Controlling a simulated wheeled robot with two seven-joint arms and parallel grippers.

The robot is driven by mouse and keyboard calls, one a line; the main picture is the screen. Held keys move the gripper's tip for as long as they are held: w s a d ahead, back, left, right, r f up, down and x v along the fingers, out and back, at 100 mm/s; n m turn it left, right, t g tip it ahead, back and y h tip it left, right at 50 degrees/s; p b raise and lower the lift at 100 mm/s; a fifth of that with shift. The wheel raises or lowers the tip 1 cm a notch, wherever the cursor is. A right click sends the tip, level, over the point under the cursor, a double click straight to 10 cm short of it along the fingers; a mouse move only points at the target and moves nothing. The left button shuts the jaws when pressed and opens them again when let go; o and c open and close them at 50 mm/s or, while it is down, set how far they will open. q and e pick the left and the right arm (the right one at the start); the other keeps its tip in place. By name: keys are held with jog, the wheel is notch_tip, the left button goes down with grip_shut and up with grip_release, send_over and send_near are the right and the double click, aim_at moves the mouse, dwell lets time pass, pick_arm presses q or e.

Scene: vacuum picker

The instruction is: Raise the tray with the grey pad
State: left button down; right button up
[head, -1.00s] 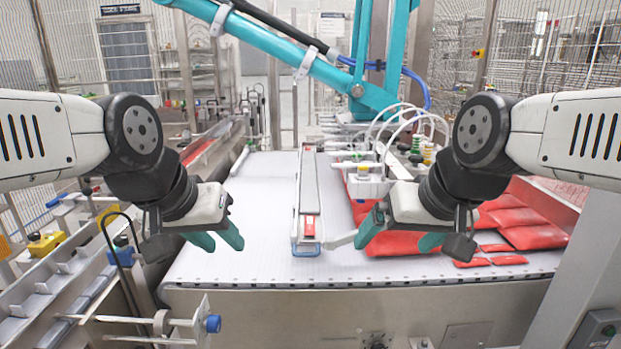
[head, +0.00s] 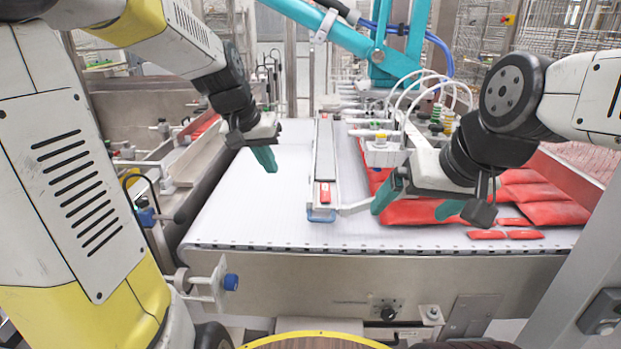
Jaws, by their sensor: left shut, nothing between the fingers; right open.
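A long narrow tray (head: 311,190) lies lengthwise on the white conveyor belt (head: 262,205), with a grey strip like a pad (head: 324,150) along it. A small red piece (head: 325,193) and a blue end (head: 321,215) are at its near end. My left gripper (head: 264,158) is shut and empty, left of the tray, pointing down over the belt. My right gripper (head: 414,207) is open, right of the tray's near end, above red packs; I cannot tell whether its finger touches the pale bar beside the tray.
Red packs (head: 545,213) cover the right of the belt. A white suction head with hoses (head: 385,155) on a teal picker arm (head: 317,18) hangs behind my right gripper. The belt left of the tray is bare. A metal guide (head: 185,160) runs along the left.

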pick_arm(q)
jog(key=w+a+f+h, duration=0.15)
jog(key=w+f, duration=0.25)
jog(key=w, duration=0.4)
jog(key=w+f+h, duration=0.2)
jog(key=w+f, duration=0.3)
jog(key=w, duration=0.2)
jog(key=shift+n, duration=0.3)
jog(key=x, duration=0.9)
jog(key=shift+w+d+f, duration=0.15)
jog(key=shift+w+f, duration=0.05)
jog(key=shift+f, duration=0.05)
jog(key=shift+s+d+r, duration=0.1)
jog(key=shift+d+r, duration=0.05)
jog(key=shift+d, duration=1.6)
jog(key=d+r, duration=0.3)
jog(key=d, duration=0.5)
jog(key=d+r, duration=0.4)
jog(key=d, duration=0.3)
jog(key=shift+d, duration=0.5)
